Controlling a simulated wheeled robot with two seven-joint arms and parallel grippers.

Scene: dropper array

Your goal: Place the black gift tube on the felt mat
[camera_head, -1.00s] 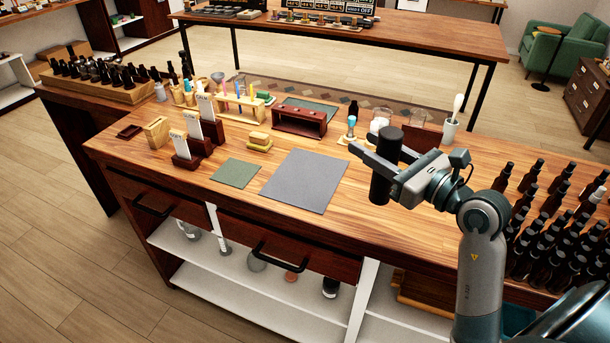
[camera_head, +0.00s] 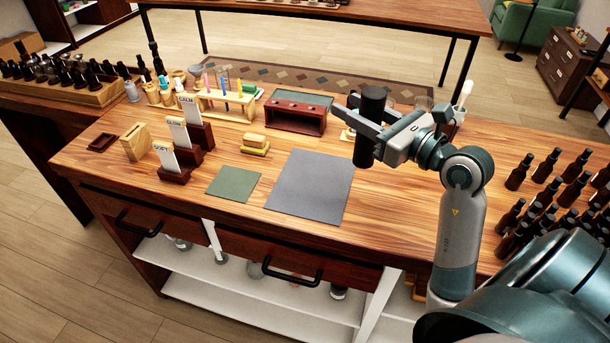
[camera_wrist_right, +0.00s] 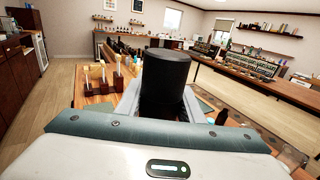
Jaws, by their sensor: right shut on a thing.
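The black gift tube (camera_head: 373,101) is upright in my right gripper (camera_head: 366,124), which is shut around its middle. The tube's lower end shows just right of the grey mat's back right corner and appears to be above the table. The grey mat (camera_head: 312,187), which looks like the felt mat, lies flat and bare on the worktop. In the right wrist view the tube (camera_wrist_right: 164,75) stands between the two fingers, its dark top towards the camera. My left gripper is not in view.
A smaller green mat (camera_head: 234,184) lies left of the grey one. A dark red rack (camera_head: 296,117), yellow blocks (camera_head: 255,145) and card holders (camera_head: 174,166) stand behind and left. Several dark bottles (camera_head: 545,190) crowd the right side. Bare wood lies right of the grey mat.

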